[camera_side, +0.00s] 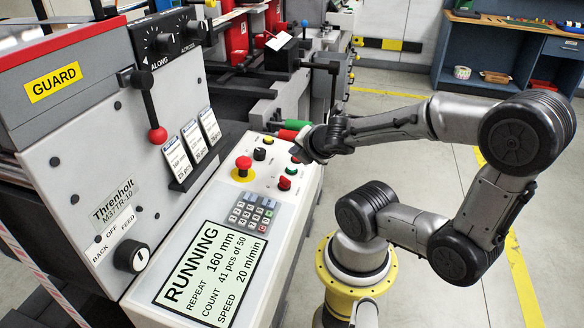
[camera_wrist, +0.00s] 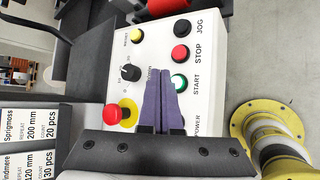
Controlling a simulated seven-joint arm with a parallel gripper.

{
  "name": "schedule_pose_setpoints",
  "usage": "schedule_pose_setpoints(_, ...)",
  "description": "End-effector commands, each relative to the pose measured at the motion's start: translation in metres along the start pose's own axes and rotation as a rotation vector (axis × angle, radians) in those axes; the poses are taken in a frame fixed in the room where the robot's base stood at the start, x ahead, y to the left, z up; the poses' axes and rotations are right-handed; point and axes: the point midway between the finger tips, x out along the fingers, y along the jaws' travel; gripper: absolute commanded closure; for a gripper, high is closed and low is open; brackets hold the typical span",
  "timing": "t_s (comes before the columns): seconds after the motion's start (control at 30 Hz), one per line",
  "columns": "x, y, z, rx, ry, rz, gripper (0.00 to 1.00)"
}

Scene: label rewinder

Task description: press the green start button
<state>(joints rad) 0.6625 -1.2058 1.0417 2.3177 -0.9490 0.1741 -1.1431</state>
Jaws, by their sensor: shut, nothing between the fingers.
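The green start button (camera_wrist: 179,83) sits on the pale control panel, beside the word START in the wrist view. In the side view the green button (camera_side: 291,170) shows uncovered on the panel's right part. My gripper (camera_wrist: 163,80) is shut and empty. Its dark fingertips appear just left of the green button in the wrist view, overlapping its edge there; I cannot tell whether they touch it. In the side view my gripper (camera_side: 302,152) is over the panel's far right edge, beyond the green button. The display (camera_side: 212,272) reads RUNNING, 41 pcs of 50, 20 m/min.
The red STOP button (camera_wrist: 180,54) and black JOG button (camera_wrist: 182,27) line up beyond the green one. A red mushroom button (camera_wrist: 112,114) on yellow, a black knob (camera_wrist: 130,72) and a yellow button (camera_wrist: 138,35) stand left. A keypad (camera_side: 254,212) lies nearer the display.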

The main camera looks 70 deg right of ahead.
Motion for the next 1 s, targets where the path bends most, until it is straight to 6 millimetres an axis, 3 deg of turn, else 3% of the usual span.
schedule_pose_setpoints(0.33, -0.018, 0.014, 0.014, 0.001, 0.000, -0.001, 1.00)
schedule_pose_setpoints(1.0, -0.020, 0.015, 0.015, 0.000, 0.000, 0.001, 1.00)
